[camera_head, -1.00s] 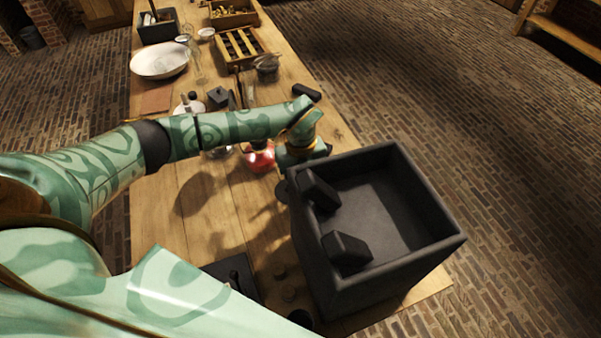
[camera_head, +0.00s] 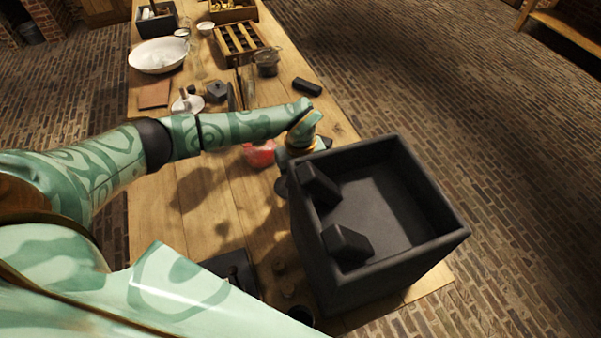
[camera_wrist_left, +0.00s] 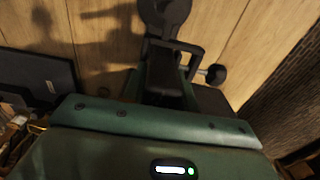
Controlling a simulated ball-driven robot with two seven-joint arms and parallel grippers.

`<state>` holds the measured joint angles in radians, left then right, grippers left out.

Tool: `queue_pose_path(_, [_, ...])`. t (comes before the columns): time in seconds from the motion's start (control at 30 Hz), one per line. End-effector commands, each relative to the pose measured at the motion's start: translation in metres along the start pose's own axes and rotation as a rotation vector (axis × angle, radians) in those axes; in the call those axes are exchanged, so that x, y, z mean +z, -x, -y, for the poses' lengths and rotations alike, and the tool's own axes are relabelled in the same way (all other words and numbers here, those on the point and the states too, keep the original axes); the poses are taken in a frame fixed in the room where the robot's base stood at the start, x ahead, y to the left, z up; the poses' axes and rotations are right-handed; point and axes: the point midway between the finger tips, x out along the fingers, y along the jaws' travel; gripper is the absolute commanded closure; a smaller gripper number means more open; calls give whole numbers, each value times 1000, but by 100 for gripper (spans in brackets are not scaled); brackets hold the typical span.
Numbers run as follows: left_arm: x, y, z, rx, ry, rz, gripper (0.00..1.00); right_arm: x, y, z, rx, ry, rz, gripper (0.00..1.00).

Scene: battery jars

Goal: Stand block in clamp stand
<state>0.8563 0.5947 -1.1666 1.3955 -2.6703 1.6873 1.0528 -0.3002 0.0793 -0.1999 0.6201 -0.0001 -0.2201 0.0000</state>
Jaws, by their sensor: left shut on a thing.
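My left arm reaches across the table in the head view. Its wrist (camera_head: 303,132) is bent down beside a large black box, and its jaws are hidden there. In the left wrist view my left gripper (camera_wrist_left: 165,78) is shut on a dark block (camera_wrist_left: 164,72), seen end-on. Black stand parts lie just beyond it: a rounded dark piece (camera_wrist_left: 166,12) above the wood, a bracket-like frame around the block's far side, and a small knob (camera_wrist_left: 215,74) to the right. I take these for the clamp stand. I cannot tell whether the block touches it.
A red flask (camera_head: 260,154) is left of my wrist. A white bowl (camera_head: 158,56), wooden rack (camera_head: 240,42) and small items crowd the table's far part.

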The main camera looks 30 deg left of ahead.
Motion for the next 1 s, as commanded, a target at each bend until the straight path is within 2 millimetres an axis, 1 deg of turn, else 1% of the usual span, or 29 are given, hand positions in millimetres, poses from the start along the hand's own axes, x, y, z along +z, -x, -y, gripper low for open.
queue_pose_path(0.4, [0, -11, 0, 0, 0, 0, 100, 1, -6, 0, -1, 0, 2, 64])
queue_pose_path(0.43, [0, -11, 0, -1, 0, 0, 66, 1, -6, 0, -1, 0, 2, 64])
queue_pose_path(0.47, [0, -10, 0, -1, 0, 0, 57, 1, -6, 0, -1, 0, 2, 64])
queue_pose_path(0.5, [0, -10, 0, -1, 0, 0, 46, 1, -6, 0, -1, 0, 2, 64])
queue_pose_path(0.77, [0, -10, 0, 1, 0, 0, 46, 1, -5, 0, -1, 0, 2, 64])
queue_pose_path(0.83, [0, -8, 0, 0, 0, 0, 46, 1, -5, 0, -1, 0, 2, 64])
queue_pose_path(0.93, [1, 4, 0, -2, -1, 2, 46, 0, -2, 0, 0, 0, 1, 64])
queue_pose_path(1.0, [1, 19, 0, -3, -1, 2, 46, 0, 1, 0, 0, 0, -1, 64])
